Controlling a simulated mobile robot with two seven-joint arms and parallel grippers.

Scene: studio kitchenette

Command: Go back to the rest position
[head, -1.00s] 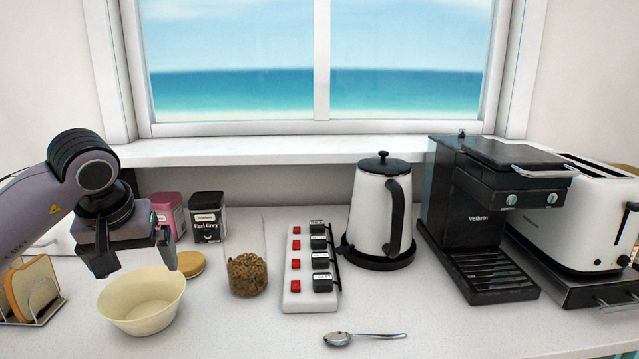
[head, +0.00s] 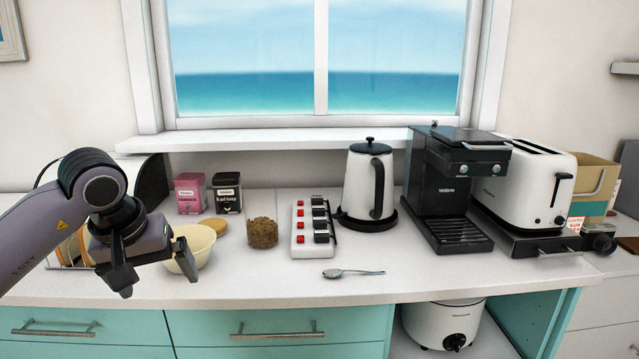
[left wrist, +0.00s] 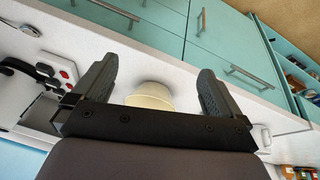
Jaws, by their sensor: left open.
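My left gripper (head: 160,275) is open and empty in the head view, in front of the cream bowl (head: 197,246) and partly covering it. In the left wrist view its two fingers (left wrist: 158,90) stand wide apart, with the bowl (left wrist: 151,95) showing between them and nothing held. The bowl stands upright on the white counter (head: 290,276). My right gripper is in neither view.
A glass jar of brown pieces (head: 263,233), a power strip (head: 312,232), a kettle (head: 368,187), a coffee machine (head: 445,190) and a toaster (head: 525,190) stand along the counter. A spoon (head: 350,273) lies near its front edge. Teal drawers (head: 280,330) are below.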

